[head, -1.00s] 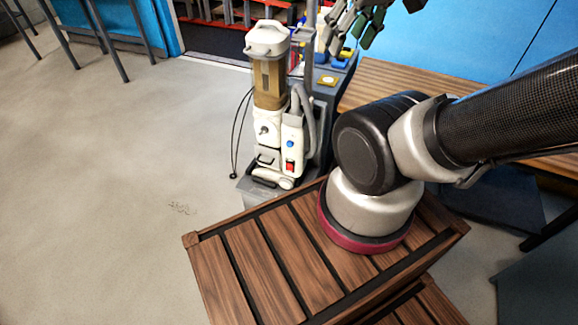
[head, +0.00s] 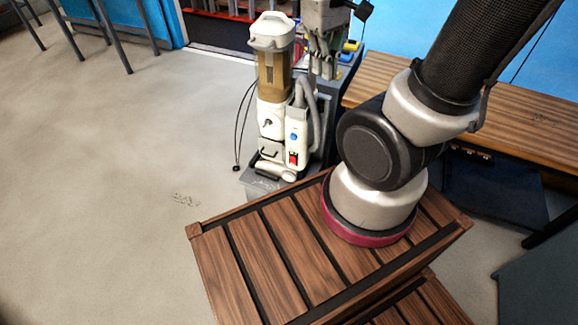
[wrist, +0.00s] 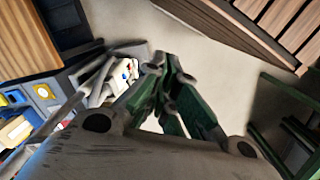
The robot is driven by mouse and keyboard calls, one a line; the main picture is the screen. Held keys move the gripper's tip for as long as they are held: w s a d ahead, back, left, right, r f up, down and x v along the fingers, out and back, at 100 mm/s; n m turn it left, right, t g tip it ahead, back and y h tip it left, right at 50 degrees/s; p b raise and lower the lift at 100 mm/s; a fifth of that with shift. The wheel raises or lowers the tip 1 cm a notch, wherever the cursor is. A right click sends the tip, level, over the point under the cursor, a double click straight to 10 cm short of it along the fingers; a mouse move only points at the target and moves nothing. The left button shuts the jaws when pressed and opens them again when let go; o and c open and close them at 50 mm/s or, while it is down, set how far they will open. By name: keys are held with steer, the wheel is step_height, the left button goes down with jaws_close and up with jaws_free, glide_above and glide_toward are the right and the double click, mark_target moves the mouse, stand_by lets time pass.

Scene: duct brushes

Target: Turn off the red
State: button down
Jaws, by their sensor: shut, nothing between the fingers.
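A white upright machine (head: 271,115) with a brown clear cylinder stands left of my arm in the head view. On its front right unit sit a red switch (head: 293,158) and a blue round button (head: 294,138) above it. Whether the switch is on or off is too small to tell. My gripper (head: 322,66) appears behind and right of the machine's top, pointing down, apart from the switch. In the wrist view my gripper's green fingers (wrist: 168,68) are together and empty above the floor. Part of a white machine shows blurred to their left (wrist: 112,78).
A slatted wooden platform (head: 245,262) lies in front of the machine. A wooden table (head: 440,102) stands at the right. Blue and yellow items (wrist: 14,98) lie left in the wrist view. Open floor (head: 110,130) is on the left.

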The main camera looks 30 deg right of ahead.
steer(key=w+f+n+t+h, duration=0.1)
steer(key=w+f+n+h, duration=0.35)
steer(key=f, duration=1.05)
steer(key=w+d+f+n+t+h, duration=0.15)
steer(key=f+n+h, duration=0.35)
steer(key=f+n, duration=0.7)
steer(key=w+f+n+t+h, duration=0.1)
steer(key=w+f+n+h, duration=0.3)
steer(key=f, duration=1.4)
steer(key=w+a+f+n+t+y, duration=0.3)
steer(key=w+a+f+t+y, duration=0.1)
steer(key=a+f, duration=0.4)
steer(key=shift+f+t, duration=0.5)
steer(key=shift+t, duration=0.25)
